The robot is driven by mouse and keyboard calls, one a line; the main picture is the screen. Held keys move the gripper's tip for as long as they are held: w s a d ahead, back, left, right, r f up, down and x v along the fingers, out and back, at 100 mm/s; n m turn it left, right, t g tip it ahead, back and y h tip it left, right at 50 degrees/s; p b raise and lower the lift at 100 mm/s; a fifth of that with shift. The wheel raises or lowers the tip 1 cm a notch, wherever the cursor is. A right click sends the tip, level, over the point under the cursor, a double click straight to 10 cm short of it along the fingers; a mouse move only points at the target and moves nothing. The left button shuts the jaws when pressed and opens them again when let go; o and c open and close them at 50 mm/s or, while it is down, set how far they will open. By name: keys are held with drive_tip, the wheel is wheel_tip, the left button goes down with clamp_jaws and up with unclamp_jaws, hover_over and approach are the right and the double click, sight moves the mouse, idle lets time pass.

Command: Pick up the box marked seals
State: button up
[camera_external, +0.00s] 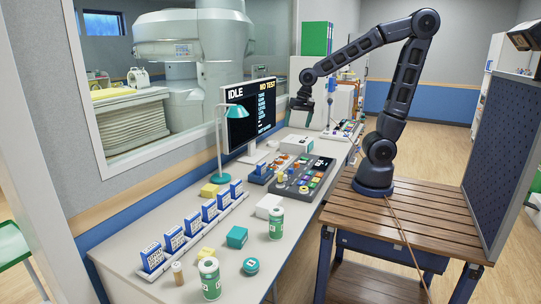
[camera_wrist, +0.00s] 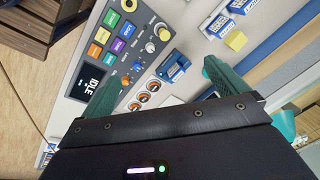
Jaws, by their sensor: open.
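Several blue-and-white boxes (camera_external: 192,222) stand upright in a row on a long rack at the front left of the desk. Their print is too small to read, so I cannot tell which one is marked seals. A teal box (camera_external: 237,237), a white box (camera_external: 268,206) and another white box (camera_external: 296,144) also sit on the desk. My gripper (camera_external: 304,100) is over the far part of the desk, away from the row. In the wrist view my gripper (camera_wrist: 165,72) is open, with nothing between its teal fingers. Blue-and-white boxes (camera_wrist: 219,26) show at that view's top right.
A button console (camera_external: 303,178) lies mid-desk; it also shows in the wrist view (camera_wrist: 118,46). A teal lamp (camera_external: 219,140) and a monitor (camera_external: 250,115) stand behind it. Green-and-white jars (camera_external: 276,224) stand near the front edge. A window wall borders the desk at left.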

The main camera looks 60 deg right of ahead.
drive_tip(key=w+a+f+m+g, duration=0.1)
drive_tip(key=w+a+f+m, duration=0.4)
drive_tip(key=a+f, duration=0.5)
drive_tip(key=m+g+h, duration=0.1)
drive_tip(key=m+h, duration=0.2)
drive_tip(key=m, duration=0.3)
approach(269, 201)
drive_tip(key=shift+f, duration=0.55)
drive_tip(key=shift+s+d+f, duration=0.1)
drive_tip(key=shift+d+f, duration=0.2)
drive_tip(key=shift+f, duration=1.5)
drive_tip(key=shift+s+d+f, duration=0.1)
drive_tip(key=shift+d+f, duration=0.2)
drive_tip(key=shift+f, duration=1.5)
drive_tip(key=shift+d+f, duration=0.25)
drive_tip(key=shift+f, duration=1.55)
drive_tip(key=c, duration=1.2)
drive_tip(key=shift+o, duration=0.2)
drive_tip(key=shift+r, duration=0.1)
